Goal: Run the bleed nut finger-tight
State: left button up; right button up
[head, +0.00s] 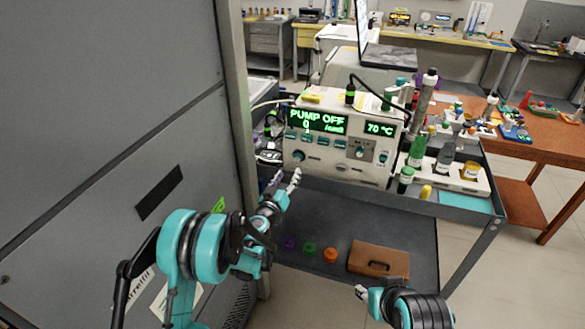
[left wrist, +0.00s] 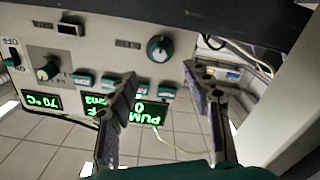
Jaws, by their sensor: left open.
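The pump unit (head: 335,150) is a pale box whose display reads "PUMP OFF" and "70 °C". A dark teal round knob (head: 298,155) sits at the lower left of its front; I cannot tell for sure whether it is the bleed nut. In the left wrist view, which is upside down, this knob (left wrist: 160,47) lies beyond the fingertips. My left gripper (head: 287,178) is open and empty, just below and in front of the knob, apart from it; its two fingers also show in the left wrist view (left wrist: 161,78). My right gripper (head: 362,292) is low at the front, its jaws unclear.
A grey cabinet (head: 120,130) fills the left. Bottles, including a green one (head: 417,150), stand right of the pump unit. The lower shelf (head: 330,215) holds purple, green and orange pieces and a brown case (head: 378,260). A brown table (head: 540,145) is at right.

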pick_arm(q)
jog(key=shift+v, duration=1.75)
jog(key=s+r+m+g+h, duration=0.1)
jog(key=s+r+m+g, duration=0.25)
jog(key=s+r, duration=0.8)
jog(key=s+a+f+n+g+y, duration=0.1)
jog(key=s+a+f+g+y, duration=0.1)
jog(key=s, duration=0.7)
jog(key=s+a+f+g+y, duration=0.2)
jog(key=s+a+f, duration=0.1)
jog(key=s+a, duration=0.4)
jog(key=s+a+f+n+g+y, duration=0.1)
jog(key=s+a, duration=0.4)
jog(key=s, duration=0.7)
notch_tip(320, 180, down, 3)
jog(key=shift+r+n+g+y, duration=0.2)
jog(key=shift+n+g+y, duration=0.15)
jog(key=shift+g+y, duration=0.5)
jog(key=shift+d, duration=0.1)
